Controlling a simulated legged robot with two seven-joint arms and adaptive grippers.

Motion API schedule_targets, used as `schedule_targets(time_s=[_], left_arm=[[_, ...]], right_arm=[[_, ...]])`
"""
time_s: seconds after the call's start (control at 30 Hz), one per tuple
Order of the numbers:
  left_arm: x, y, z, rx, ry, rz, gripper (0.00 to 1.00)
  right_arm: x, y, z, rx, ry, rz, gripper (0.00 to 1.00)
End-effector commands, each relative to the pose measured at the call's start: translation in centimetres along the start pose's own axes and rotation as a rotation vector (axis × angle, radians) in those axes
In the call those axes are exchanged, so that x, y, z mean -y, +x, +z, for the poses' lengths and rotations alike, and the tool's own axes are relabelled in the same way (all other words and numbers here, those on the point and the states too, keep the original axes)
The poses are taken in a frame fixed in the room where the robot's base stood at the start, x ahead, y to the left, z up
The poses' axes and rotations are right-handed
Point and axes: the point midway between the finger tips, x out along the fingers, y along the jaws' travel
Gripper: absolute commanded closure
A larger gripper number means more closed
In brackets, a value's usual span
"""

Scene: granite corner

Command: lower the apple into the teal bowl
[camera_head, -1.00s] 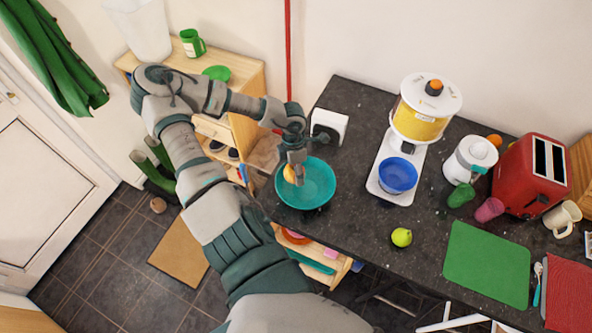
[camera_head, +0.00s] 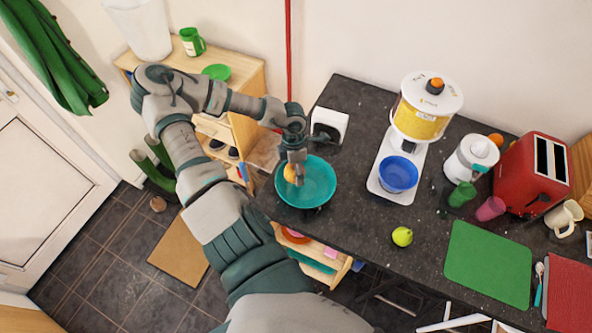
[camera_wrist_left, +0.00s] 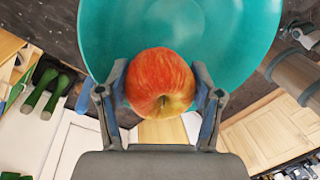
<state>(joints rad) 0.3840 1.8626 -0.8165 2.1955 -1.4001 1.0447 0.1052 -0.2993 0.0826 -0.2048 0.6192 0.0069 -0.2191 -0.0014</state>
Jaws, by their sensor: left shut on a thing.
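The teal bowl (camera_head: 318,185) stands on the dark counter near its left end, and it fills the upper part of the left wrist view (camera_wrist_left: 240,30). My left gripper (camera_head: 297,178) is over the bowl's left part. It is shut on the red and yellow apple (camera_wrist_left: 161,84), with one finger on each side. In the head view the apple (camera_head: 289,173) shows as an orange patch, partly hidden by the gripper. I cannot tell whether the apple touches the bowl. My right gripper is not in view.
A white dispenser with a blue bowl (camera_head: 398,175) stands right of the teal bowl. A white box (camera_head: 330,124) is behind it. Bare counter lies between the bowls.

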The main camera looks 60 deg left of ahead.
Motion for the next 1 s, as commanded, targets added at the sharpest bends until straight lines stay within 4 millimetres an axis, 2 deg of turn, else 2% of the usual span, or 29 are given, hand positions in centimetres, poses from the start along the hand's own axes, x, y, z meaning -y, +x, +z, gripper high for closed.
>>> schedule_targets(time_s=[0.1,0.13,0.2,0.23,0.53,0.67,0.77,1.0], left_arm=[[0.0,0.0,0.0,0.0,0.0,0.0,0.72],[0.0,0.0,0.0,0.0,0.0,0.0,0.27],[0.0,0.0,0.0,0.0,0.0,0.0,0.09],[0.0,0.0,0.0,0.0,0.0,0.0,0.05],[-0.1,0.0,0.0,0.0,0.0,0.0,0.05],[-0.1,-0.8,0.0,0.0,0.0,0.003,0.05],[-0.2,-2.4,0.0,0.002,-0.001,0.005,0.05],[-0.2,-7.9,0.1,0.003,-0.002,0.004,0.05]], right_arm=[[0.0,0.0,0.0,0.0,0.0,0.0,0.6],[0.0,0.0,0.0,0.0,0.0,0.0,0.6],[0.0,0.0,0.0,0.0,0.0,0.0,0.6],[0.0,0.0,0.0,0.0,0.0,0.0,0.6],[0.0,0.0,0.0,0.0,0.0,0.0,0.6],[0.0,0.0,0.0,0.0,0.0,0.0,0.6],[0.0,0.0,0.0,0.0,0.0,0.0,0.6],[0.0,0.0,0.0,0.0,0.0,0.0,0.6]])
